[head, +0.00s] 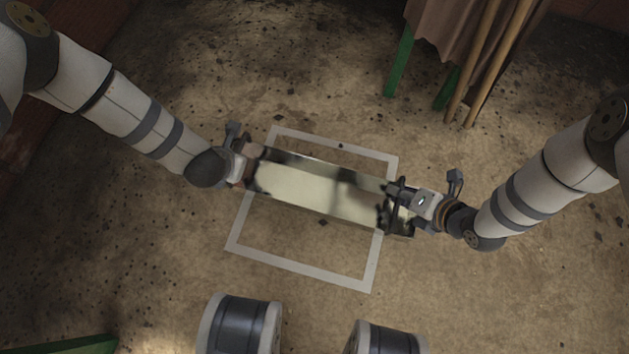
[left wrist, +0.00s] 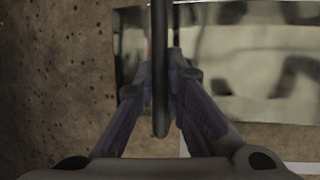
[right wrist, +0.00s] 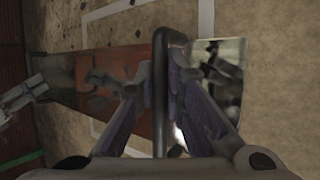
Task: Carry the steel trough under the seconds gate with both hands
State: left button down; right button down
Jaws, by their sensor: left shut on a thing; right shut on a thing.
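The steel trough (head: 315,188) is long, shiny and mirror-like, lying across the middle of the head view, its right end slightly lower in the picture. My left gripper (head: 247,167) is at its left end, and my right gripper (head: 398,196) is at its right end. In the left wrist view, the fingers (left wrist: 162,100) close on an upright dark bar, with the trough (left wrist: 250,65) behind. In the right wrist view, the fingers (right wrist: 160,95) close on a similar bar, with the trough (right wrist: 105,85) reflecting reddish brown. The trough's height above the floor is hard to tell.
A pale rectangular outline (head: 298,268) is marked on the dirt floor, and the trough crosses over it. Green legs (head: 399,65), brown cloth (head: 445,30) and wooden poles (head: 480,70) stand at the upper right. Open floor lies left and right of the outline.

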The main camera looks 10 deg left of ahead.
pick_arm(q)
jog(key=shift+w, duration=0.15)
pick_arm(e)
jog(key=shift+w, duration=0.1)
dwell(0.4)
